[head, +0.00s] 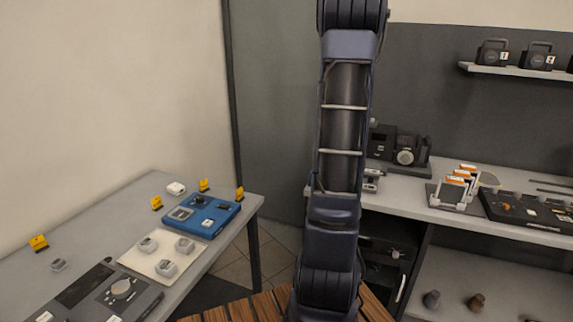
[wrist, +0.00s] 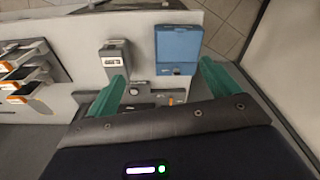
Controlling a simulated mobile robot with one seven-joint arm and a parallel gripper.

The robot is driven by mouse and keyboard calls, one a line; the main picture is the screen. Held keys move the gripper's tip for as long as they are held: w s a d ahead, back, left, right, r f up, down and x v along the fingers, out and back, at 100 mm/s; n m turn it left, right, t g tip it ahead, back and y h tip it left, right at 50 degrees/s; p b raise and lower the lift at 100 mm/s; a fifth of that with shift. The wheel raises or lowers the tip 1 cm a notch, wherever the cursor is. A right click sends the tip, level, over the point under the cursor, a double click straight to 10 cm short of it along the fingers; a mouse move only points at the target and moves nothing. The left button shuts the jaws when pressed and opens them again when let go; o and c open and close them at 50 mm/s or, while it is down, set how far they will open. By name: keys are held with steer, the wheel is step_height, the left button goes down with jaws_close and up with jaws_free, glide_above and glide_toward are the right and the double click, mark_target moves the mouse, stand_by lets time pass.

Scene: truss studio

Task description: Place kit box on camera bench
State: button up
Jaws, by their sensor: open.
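In the wrist view a blue box (wrist: 178,44), which looks like the kit box, rests on the pale bench top (wrist: 75,28) near its edge. My gripper (wrist: 160,72) is open and empty, its two teal fingers apart. The box lies beyond the fingertips, between their lines and nearer the right finger, with no visible contact. In the head view the camera bench (head: 405,192) stands at the right with a dark camera (head: 402,150) on it. My arm hides part of this bench, and neither the blue box nor my gripper shows there.
A small grey device (wrist: 114,57) stands left of the box. A rack with orange-tipped cards (head: 457,188) and a black panel (head: 525,210) occupy the bench's right. A shelf (head: 515,70) hangs above. The left table (head: 105,220) holds a blue tray (head: 201,215) and yellow markers.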

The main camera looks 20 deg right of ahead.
steer(key=s+a+r+n+t, duration=0.1)
steer(key=s+a+r, duration=0.15)
steer(key=a, duration=0.45)
steer(key=s+a+r+n, duration=0.1)
steer(key=s+a, duration=0.3)
steer(key=a, duration=0.4)
steer(key=s+a+r+n+t, duration=0.1)
steer(key=s+a+r, duration=0.15)
steer(key=a, duration=0.45)
steer(key=s+a+f+n, duration=0.1)
steer(key=s+a+f, duration=0.1)
steer(key=s+a, duration=0.4)
steer(key=s+a+f+n+t, duration=0.1)
steer(key=s+a+f+n, duration=0.1)
steer(key=s+a, duration=0.5)
steer(key=s, duration=0.3)
steer(key=shift+n+t+y, duration=0.3)
steer(key=shift+y, duration=0.1)
